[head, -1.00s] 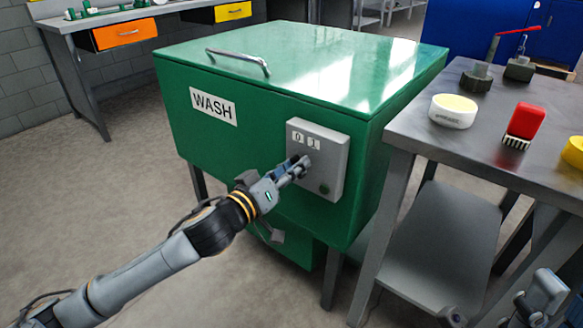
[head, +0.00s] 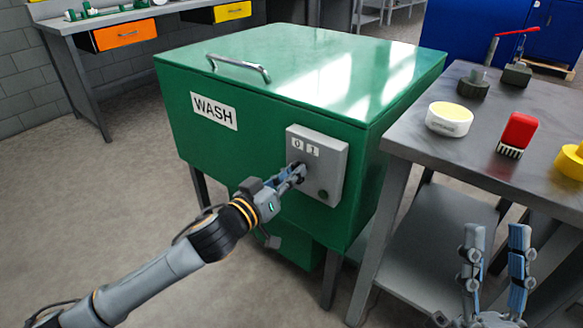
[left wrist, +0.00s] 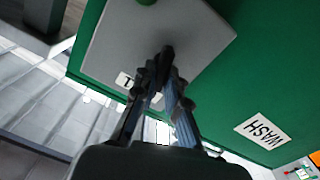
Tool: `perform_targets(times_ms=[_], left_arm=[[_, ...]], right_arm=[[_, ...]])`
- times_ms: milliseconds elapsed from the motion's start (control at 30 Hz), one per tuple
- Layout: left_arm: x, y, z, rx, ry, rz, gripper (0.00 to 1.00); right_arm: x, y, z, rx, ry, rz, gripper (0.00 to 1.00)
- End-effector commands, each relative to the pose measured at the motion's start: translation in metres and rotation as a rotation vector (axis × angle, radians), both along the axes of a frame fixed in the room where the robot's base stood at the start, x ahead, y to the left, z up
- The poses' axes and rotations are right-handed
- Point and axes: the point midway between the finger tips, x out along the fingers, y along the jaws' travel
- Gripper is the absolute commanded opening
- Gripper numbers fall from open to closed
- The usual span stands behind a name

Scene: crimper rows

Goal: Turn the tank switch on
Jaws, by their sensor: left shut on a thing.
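The green tank (head: 250,120) labelled WASH (head: 214,110) has a grey switch panel (head: 332,168) on its front, marked 0 and 1 (head: 305,149). My left gripper (head: 299,172) reaches the panel below these marks, shut on the dark switch knob. The knob (left wrist: 167,51) shows between the fingertips in the left wrist view, where the gripper (left wrist: 168,68) covers part of it. I cannot tell for sure which mark it points at. My right gripper (head: 497,245) is open and empty, fingers up, in front of the side table.
A bench with orange and yellow drawers stands back left. The floor at left is clear.

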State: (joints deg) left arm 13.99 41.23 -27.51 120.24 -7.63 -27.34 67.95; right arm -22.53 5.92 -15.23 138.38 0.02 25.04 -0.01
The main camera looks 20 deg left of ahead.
Motion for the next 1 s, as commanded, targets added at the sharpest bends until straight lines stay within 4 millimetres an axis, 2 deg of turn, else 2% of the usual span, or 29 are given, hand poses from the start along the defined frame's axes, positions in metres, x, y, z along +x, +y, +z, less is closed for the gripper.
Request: perform_targets(times_ms=[100,200,333,467,667,800,1000], left_arm=[[0.0,0.0,0.003,0.071,-0.023,0.002,0.0],[0.0,0.0,0.003,0.135,-0.045,0.003,0.0],[0.0,-0.001,0.003,0.218,-0.075,0.002,0.0],[-0.001,-0.002,0.004,0.302,-0.107,0.001,0.0],[-0.001,-0.003,0.003,0.436,-0.155,0.002,0.0],[-0.001,-0.003,0.003,0.528,-0.189,0.001,0.0],[-0.001,-0.004,0.002,0.648,-0.232,0.001,0.0]], right_arm=[[0.028,0.003,-0.022,-0.062,0.208,-0.012,0.4],[0.046,0.004,-0.049,-0.112,0.384,-0.021,0.4],[0.06,0.002,-0.088,-0.175,0.611,-0.034,0.4],[0.063,-0.003,-0.129,-0.233,0.834,-0.045,0.4],[0.046,-0.016,-0.19,-0.316,1.171,-0.063,0.4],[0.021,-0.028,-0.226,-0.367,1.393,-0.073,0.4],[-0.019,-0.043,-0.261,-0.423,1.657,-0.083,0.4]])
